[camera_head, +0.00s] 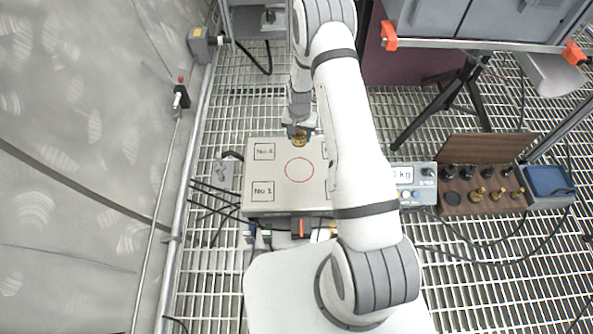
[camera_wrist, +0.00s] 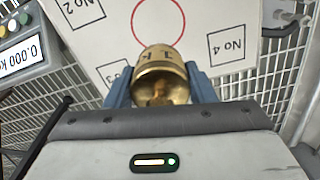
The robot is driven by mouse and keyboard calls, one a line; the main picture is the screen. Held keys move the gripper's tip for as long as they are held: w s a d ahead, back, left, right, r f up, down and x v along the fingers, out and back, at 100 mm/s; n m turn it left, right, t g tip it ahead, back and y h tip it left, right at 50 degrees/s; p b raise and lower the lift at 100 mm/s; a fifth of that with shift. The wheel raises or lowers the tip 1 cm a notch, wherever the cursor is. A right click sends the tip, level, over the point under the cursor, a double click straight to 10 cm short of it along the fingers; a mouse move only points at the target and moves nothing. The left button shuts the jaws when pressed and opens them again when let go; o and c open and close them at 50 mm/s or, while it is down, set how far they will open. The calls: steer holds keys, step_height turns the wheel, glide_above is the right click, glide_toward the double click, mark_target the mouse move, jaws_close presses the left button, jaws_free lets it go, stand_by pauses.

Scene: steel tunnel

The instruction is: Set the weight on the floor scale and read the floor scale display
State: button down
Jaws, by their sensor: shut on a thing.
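My gripper (camera_head: 299,128) is shut on a brass weight (camera_wrist: 160,72), with a blue finger on each side of it in the wrist view. In the head view the weight (camera_head: 299,139) hangs over the far part of the floor scale, just beyond the red circle (camera_head: 299,169). The floor scale (camera_head: 262,170) is a light flat plate with a red circle in the middle and numbered squares at its corners. The scale display (camera_wrist: 30,48) reads 0.000 kg in the wrist view. In the head view my arm partly hides the display unit (camera_head: 412,182).
A wooden case (camera_head: 480,206) with several black and brass weights stands right of the display. A blue-topped box (camera_head: 549,181) stands beside it. Cables and small connectors lie around the scale on the grating floor (camera_head: 300,88). A grey wall with a pipe runs along the left.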

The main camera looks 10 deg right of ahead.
steer(key=shift+m, duration=0.6)
steer(key=f, duration=0.4)
steer(key=f+b, duration=0.1)
steer(key=f, duration=0.3)
steer(key=f+b, duration=0.1)
steer(key=f, duration=0.4)
steer(key=shift+s+f, duration=0.1)
steer(key=shift+s, duration=0.2)
steer(key=shift+f+b, duration=0.9)
steer(key=shift+f, duration=1.15)
steer(key=shift+f, duration=0.2)
steer(key=c, duration=0.6)
jaws_free()
steer(key=shift+c, duration=0.2)
